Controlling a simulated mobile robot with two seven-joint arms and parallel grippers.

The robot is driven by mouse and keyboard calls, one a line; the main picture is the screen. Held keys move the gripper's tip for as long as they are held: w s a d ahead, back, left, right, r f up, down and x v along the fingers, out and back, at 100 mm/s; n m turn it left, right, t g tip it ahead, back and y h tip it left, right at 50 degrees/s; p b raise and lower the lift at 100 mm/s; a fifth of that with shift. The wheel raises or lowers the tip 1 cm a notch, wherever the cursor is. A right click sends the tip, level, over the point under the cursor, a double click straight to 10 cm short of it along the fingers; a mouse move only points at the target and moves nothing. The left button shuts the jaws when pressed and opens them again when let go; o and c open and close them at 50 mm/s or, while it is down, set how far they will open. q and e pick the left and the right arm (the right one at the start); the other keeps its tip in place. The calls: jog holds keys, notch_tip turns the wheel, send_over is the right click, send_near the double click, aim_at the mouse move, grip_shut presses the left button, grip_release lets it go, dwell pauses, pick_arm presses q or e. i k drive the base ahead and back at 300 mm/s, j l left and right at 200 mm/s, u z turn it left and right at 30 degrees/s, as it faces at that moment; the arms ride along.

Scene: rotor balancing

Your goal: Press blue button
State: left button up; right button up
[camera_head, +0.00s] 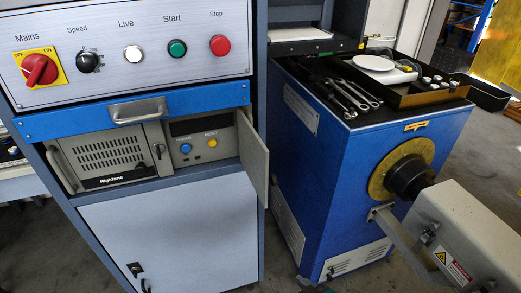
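The blue button (185,148) is a small round button on the grey instrument panel in the cabinet's middle bay. A yellow button (212,143) sits just right of it, under a small label. A dark display window (188,126) is above them. The small panel door (252,160) stands swung open to the right of the panel, leaving the buttons uncovered. Neither of my grippers shows in this view.
Above is a control panel with a red mains switch (39,69), a speed knob (88,61), and live, green start and red stop (220,45) buttons. A blue drawer (60,124) with a handle juts below it. A blue machine (355,160) with tools on top stands right.

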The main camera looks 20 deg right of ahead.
aim_at(185, 148)
jog(key=l+u, duration=0.45)
jog(key=l, duration=1.05)
jog(key=i+j, duration=0.1)
jog(key=j, duration=0.25)
jog(key=i+j, duration=0.1)
jog(key=j, duration=0.25)
